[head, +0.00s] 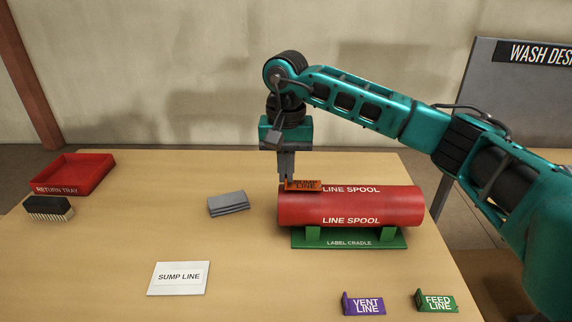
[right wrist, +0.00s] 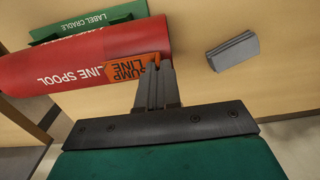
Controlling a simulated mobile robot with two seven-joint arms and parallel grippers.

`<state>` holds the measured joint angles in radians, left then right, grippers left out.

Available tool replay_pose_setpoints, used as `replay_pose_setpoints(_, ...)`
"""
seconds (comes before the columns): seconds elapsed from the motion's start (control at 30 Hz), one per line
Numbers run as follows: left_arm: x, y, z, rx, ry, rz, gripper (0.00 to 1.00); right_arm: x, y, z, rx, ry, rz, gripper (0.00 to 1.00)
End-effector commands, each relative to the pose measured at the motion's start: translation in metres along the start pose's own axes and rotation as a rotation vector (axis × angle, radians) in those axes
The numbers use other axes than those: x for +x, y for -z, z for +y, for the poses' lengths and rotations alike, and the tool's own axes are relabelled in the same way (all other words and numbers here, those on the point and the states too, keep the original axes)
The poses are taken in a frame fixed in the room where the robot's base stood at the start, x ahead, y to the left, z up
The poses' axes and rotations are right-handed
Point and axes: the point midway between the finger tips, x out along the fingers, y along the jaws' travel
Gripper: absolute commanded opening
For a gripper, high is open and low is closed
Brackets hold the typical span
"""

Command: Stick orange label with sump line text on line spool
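The orange label (head: 303,186) reads "SUMP LINE" and lies at the top left end of the red line spool (head: 350,207). In the right wrist view the label (right wrist: 124,68) lies against the spool (right wrist: 70,70). My right gripper (head: 287,180) points down at the label's left end. Its fingers are close together, and in the right wrist view the fingertips (right wrist: 156,66) pinch a thin orange edge of the label. The spool lies on its side on the green label cradle (head: 349,243). My left gripper is not in view.
A white "SUMP LINE" card (head: 179,278) lies at the front. A purple vent line label (head: 364,304) and a green feed line label (head: 437,301) stand front right. A grey folded cloth (head: 228,204), brush (head: 49,208) and red return tray (head: 76,174) are left.

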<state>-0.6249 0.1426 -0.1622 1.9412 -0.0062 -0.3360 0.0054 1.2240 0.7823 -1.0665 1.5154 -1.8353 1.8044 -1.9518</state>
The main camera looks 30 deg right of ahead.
Motion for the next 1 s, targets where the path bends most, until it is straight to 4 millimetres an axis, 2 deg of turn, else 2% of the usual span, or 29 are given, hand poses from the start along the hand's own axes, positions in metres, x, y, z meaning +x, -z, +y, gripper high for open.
replay_pose_setpoints(1.0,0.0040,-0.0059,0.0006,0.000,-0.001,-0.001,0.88,0.0103,0.0001,0.0001,0.001,0.000,0.000,0.00)
